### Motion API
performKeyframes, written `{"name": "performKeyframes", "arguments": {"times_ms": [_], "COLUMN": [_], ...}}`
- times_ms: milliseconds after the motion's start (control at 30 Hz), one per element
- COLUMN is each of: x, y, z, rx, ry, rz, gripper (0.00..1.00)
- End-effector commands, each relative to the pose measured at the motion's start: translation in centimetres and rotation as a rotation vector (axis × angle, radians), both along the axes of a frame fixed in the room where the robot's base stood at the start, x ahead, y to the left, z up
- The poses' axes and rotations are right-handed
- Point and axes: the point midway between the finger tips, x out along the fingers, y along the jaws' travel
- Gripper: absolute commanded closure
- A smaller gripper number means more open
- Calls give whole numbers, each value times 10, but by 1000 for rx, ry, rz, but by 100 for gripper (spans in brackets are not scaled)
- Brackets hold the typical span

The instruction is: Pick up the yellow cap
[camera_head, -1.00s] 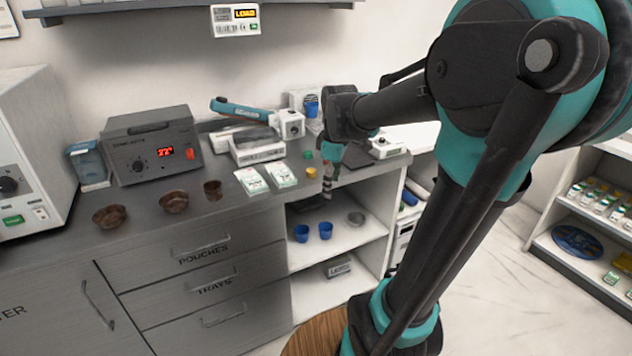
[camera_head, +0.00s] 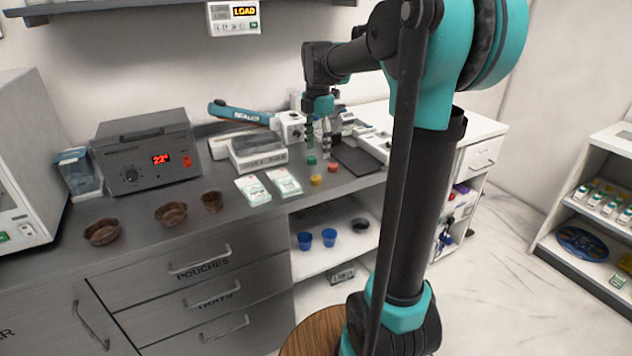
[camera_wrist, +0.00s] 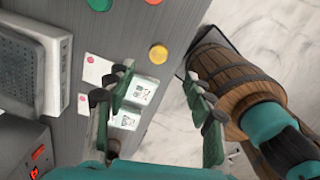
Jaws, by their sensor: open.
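The small round yellow cap (camera_head: 316,181) lies on the grey counter near its front edge. A green cap (camera_head: 311,160) lies behind it and a red cap (camera_head: 333,167) behind it to the right. My gripper (camera_head: 318,148) points down above the counter, by the green and red caps in the picture. In the wrist view the yellow cap (camera_wrist: 158,53) shows beyond and roughly between the fingertips of my open, empty gripper (camera_wrist: 158,82). Nothing hides the yellow cap in either view.
Two white-green packets (camera_head: 284,183) lie left of the caps. Brown bowls (camera_head: 171,213) stand farther left. A grey device (camera_head: 147,155) and a scale-like white box (camera_head: 257,150) stand behind. A dark pad (camera_head: 358,158) lies to the right. Blue cups (camera_head: 329,237) stand on the shelf below.

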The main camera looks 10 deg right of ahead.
Motion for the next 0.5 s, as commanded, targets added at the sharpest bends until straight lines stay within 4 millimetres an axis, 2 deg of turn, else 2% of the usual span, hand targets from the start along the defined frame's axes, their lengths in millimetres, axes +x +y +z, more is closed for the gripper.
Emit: {"name": "performKeyframes", "arguments": {"times_ms": [100,200,500], "x": [0,0,0], "y": [0,0,2], "z": [-23,-37,-59], "rx": [0,0,0], "ry": [0,0,0], "rz": [0,-1,-1], "gripper": [47,47,47]}}
